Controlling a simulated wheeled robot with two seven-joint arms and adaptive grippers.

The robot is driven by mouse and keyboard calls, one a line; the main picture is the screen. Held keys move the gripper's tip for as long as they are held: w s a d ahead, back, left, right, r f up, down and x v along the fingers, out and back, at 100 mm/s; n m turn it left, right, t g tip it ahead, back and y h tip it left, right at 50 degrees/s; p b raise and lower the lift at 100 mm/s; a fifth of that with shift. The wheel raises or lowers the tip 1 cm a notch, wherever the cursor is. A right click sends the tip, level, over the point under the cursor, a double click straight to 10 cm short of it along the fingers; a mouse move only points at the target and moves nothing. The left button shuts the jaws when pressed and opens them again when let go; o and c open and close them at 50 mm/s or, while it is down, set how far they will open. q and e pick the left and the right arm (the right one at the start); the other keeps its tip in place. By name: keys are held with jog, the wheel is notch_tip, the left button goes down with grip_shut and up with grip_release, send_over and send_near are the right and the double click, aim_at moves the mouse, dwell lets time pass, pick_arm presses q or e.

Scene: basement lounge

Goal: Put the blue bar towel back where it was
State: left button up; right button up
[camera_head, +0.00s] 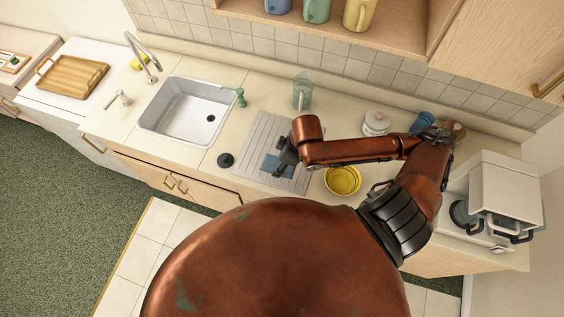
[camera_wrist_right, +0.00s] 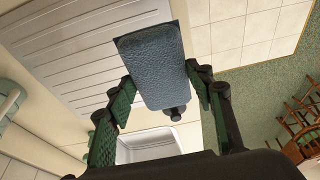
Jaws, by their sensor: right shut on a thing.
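The blue bar towel (camera_wrist_right: 150,55) is a flat, textured block between the green-padded fingers of my right gripper (camera_wrist_right: 160,80), which is shut on it. In the head view the towel (camera_head: 270,165) shows as a small blue patch beside my right gripper (camera_head: 284,158), over the ridged grey drainboard (camera_head: 262,134). The gripper hides part of the towel there. I cannot tell whether the towel touches the drainboard (camera_wrist_right: 75,50). My left gripper is not in view.
A clear glass (camera_head: 302,92) stands behind, a yellow bowl (camera_head: 342,181) to the right. A white jar (camera_head: 375,124) and blue cups (camera_head: 424,120) stand further right.

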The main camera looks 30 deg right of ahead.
jog(key=w+d+f+b, duration=0.1)
jog(key=f+b, duration=0.1)
jog(key=w+d+f+b, duration=0.1)
jog(key=w+b, duration=0.1)
jog(key=w+d+f+b, duration=0.1)
jog(key=w+f+b, duration=0.1)
jog(key=shift+d+f, duration=0.25)
jog(key=shift+f, duration=0.05)
jog(key=shift+w+d+f, duration=0.15)
jog(key=shift+f, duration=0.2)
jog(key=shift+w+d+f, duration=0.1)
jog(key=shift+w+f, duration=0.05)
jog(key=shift+f, duration=0.8)
jog(key=shift+w+d+f, duration=0.1)
jog(key=shift+f, duration=0.8)
jog(key=shift+f, duration=0.15)
jog(key=o, duration=1)
